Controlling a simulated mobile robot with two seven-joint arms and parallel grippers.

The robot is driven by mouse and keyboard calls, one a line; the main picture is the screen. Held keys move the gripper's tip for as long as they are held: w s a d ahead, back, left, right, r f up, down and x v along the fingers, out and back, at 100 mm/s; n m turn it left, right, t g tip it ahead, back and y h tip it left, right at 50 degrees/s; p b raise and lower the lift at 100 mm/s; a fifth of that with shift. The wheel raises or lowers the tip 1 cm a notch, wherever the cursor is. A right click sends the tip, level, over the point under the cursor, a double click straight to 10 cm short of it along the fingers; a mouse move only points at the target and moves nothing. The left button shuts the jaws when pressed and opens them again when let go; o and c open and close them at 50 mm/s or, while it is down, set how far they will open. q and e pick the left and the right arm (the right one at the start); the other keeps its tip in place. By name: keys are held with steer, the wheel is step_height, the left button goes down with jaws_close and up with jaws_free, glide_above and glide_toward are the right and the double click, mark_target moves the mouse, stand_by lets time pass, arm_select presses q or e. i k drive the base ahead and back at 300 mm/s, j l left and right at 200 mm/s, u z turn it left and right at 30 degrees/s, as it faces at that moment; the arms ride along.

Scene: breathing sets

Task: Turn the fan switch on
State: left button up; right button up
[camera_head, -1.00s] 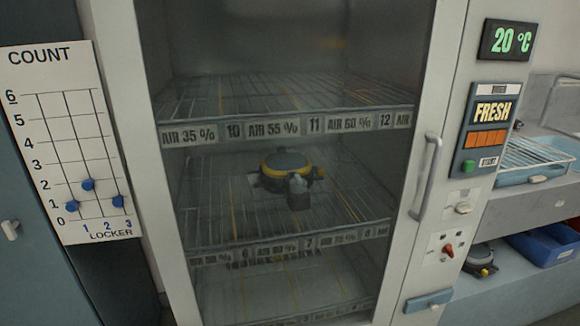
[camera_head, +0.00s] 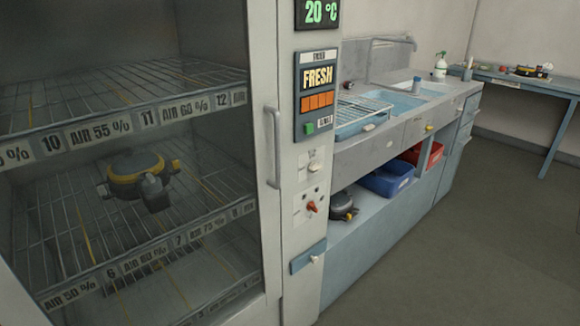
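A tall drying cabinet has a control strip to the right of its glass door (camera_head: 225,170). A small red-tipped switch (camera_head: 311,207) sits low on this strip, among small marks too blurred to read. A pale knob (camera_head: 314,167) is just above it. I cannot read which of them is the fan switch. Higher up is a timer panel (camera_head: 314,92) reading FRESH, with orange blocks and a green button (camera_head: 309,128). Above it a display (camera_head: 318,12) shows 20 °C. Neither of my grippers is in view.
The cabinet door handle (camera_head: 274,148) stands out left of the strip. Behind the glass a yellow and black breathing set (camera_head: 137,174) rests on a wire shelf. A sink counter (camera_head: 400,135) runs along the right, with blue (camera_head: 388,180) and red bins below. The floor (camera_head: 450,240) at right is clear.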

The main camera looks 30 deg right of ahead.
mark_target(314, 167)
steer(key=i+l+u, duration=0.25)
steer(key=l, duration=1.25)
steer(key=k+l+u, duration=0.1)
steer(key=l+u, duration=0.15)
steer(key=l, duration=1.25)
